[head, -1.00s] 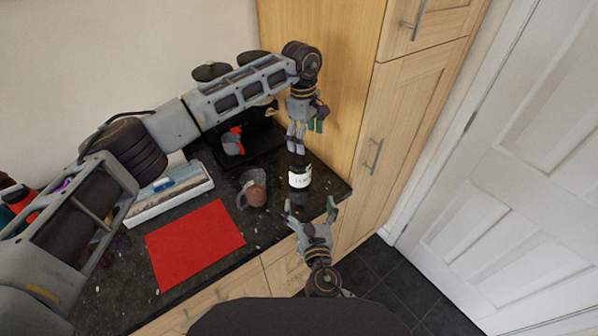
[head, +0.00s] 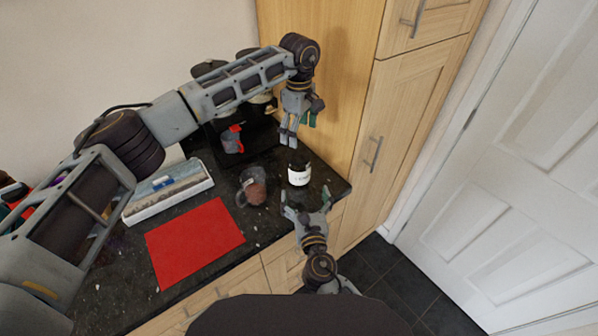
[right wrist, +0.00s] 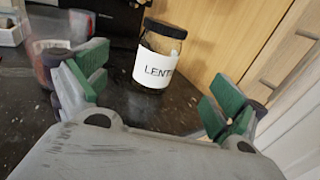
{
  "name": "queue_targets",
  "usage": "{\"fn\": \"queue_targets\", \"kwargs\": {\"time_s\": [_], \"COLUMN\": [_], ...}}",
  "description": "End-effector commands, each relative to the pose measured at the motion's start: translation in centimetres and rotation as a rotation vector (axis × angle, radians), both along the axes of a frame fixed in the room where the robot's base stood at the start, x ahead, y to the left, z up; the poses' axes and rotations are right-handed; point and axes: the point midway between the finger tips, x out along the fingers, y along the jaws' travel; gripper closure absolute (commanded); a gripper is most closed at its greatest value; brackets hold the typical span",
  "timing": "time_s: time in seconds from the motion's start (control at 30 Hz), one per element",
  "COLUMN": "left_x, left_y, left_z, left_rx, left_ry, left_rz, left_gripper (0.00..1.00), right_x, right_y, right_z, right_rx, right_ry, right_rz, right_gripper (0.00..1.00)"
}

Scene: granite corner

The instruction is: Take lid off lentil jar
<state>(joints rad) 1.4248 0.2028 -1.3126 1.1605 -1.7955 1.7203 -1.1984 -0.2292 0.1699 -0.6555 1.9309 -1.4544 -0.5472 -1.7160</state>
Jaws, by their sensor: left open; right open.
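The lentil jar (head: 299,174) stands upright on the dark granite worktop near its right corner. In the right wrist view the jar (right wrist: 157,66) has a white label and its black lid (right wrist: 166,29) is on top. My left gripper (head: 289,142) is open, pointing down just above and slightly behind the jar, and apart from it. My right gripper (head: 307,201) is open in front of the jar, at the worktop's front edge. In the right wrist view the right gripper's green-padded fingers (right wrist: 160,100) are spread wide, with the jar ahead between them, not touched.
A glass mug (head: 252,187) with brownish contents stands left of the jar. A red mat (head: 195,243) and a box with a picture (head: 168,193) lie further left. A black machine with a red part (head: 234,138) stands behind. A wooden cabinet (head: 405,130) rises at right.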

Motion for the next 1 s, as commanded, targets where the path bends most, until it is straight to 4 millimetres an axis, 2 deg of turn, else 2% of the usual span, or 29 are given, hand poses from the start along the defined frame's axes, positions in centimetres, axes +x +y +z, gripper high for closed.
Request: {"fn": "queue_targets", "kwargs": {"time_s": [0.6,1.0], "left_x": [0.0,0.0], "left_y": [0.0,0.0], "left_z": [0.0,0.0], "left_rx": [0.0,0.0], "left_ry": [0.0,0.0], "left_rz": [0.0,0.0], "left_gripper": [0.13,0.13], "right_x": [6.7,10.3], "right_y": [0.8,1.3], "right_z": [0.1,0.0], "right_rx": [-0.001,0.0], "right_ry": [-0.002,0.0], "right_rz": [-0.001,-0.001], "right_gripper": [0.04,0.04]}}
